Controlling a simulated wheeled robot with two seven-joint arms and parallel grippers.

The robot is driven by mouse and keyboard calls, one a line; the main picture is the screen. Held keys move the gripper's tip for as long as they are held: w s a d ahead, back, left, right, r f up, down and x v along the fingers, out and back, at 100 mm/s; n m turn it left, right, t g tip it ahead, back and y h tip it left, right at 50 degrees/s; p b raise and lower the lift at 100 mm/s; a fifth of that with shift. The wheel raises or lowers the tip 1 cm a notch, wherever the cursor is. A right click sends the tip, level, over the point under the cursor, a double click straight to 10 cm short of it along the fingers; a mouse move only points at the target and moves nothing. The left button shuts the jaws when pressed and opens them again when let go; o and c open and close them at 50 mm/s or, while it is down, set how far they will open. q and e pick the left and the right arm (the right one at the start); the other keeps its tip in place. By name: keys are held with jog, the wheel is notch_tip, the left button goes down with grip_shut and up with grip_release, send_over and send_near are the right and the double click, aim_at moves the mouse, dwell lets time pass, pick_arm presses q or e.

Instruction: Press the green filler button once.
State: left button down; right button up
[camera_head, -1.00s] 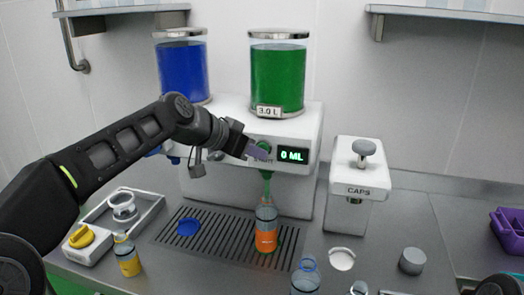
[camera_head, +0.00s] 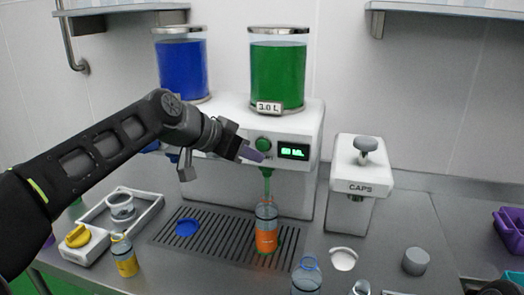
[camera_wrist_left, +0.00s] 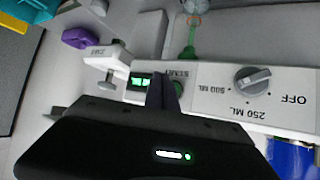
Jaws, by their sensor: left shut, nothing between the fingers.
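The green filler button (camera_head: 263,144) is on the front of the white filler machine (camera_head: 225,180), left of a lit display (camera_head: 293,152). The display's green digits are blurred. My left gripper (camera_head: 258,155) is shut and empty, its purple-grey fingertips just below and left of the button in the head view; I cannot tell whether they touch the panel. In the left wrist view the fingers (camera_wrist_left: 160,92) cover part of the START label, and the button (camera_wrist_left: 178,88) shows partly beside them. A bottle with an orange label (camera_head: 266,241) stands under the green spout (camera_head: 267,181). My right gripper is out of view.
A caps dispenser (camera_head: 358,178) stands to the right of the machine. A blue cap (camera_head: 187,227) lies on the drip grate (camera_head: 215,238). A yellow-labelled bottle (camera_head: 125,262) stands at left and another bottle (camera_head: 306,277) in front. A dial (camera_wrist_left: 252,79) is on the machine panel.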

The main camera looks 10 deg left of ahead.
pick_arm(q)
jog(key=s+b, duration=0.1)
jog(key=s, duration=0.2)
jog(key=shift+s+a+b, duration=0.1)
jog(key=shift+s+b, duration=0.05)
jog(key=shift+b, duration=0.15)
dwell(0.4)
